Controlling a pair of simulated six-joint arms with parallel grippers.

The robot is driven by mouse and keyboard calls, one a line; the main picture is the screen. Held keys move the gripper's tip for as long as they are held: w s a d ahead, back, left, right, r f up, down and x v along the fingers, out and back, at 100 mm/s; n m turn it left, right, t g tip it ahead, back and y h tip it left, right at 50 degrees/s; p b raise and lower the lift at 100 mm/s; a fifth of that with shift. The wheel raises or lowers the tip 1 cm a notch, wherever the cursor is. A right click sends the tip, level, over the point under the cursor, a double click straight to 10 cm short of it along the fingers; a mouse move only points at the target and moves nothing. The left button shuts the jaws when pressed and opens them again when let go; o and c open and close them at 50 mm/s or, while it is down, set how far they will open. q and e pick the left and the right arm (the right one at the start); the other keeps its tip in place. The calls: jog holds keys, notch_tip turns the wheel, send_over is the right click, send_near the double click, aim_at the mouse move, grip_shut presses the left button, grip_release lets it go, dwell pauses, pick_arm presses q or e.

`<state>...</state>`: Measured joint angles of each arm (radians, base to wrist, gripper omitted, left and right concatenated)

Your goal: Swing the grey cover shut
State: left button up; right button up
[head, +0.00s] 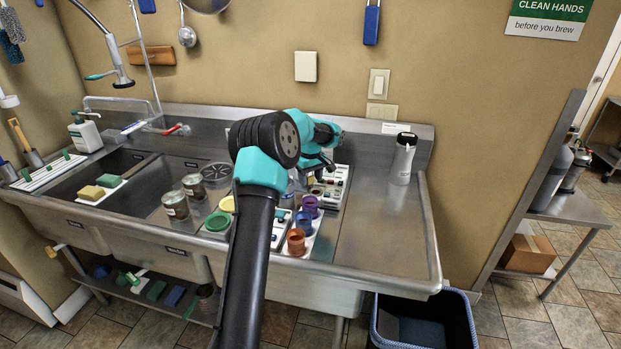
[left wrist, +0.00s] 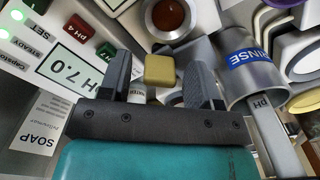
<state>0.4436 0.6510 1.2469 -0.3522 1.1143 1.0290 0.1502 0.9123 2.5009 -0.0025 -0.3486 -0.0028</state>
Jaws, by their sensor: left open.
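I cannot pick out the grey cover for sure in either view; my left arm hides part of the counter in the head view. My left gripper (head: 320,166) is over the back middle of the steel counter, near a pale instrument panel (head: 338,178). In the left wrist view its two dark fingers (left wrist: 159,68) stand apart, open. A small yellow block (left wrist: 160,68) shows in the gap between them; I cannot tell how far beyond the fingertips it is. The panel with pH labels (left wrist: 88,72) is to the left. My right gripper is in neither view.
A steel cup marked RINSE (left wrist: 250,62) stands close right of the fingers, a grey pH probe (left wrist: 268,125) beside it. A round reddish-brown vessel (left wrist: 170,18) is above them in the picture. Purple and orange cups (head: 297,241) stand forward.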

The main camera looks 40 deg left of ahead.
pick_arm(q)
grip_shut()
dwell(0.3)
jog(key=shift+s, duration=0.1)
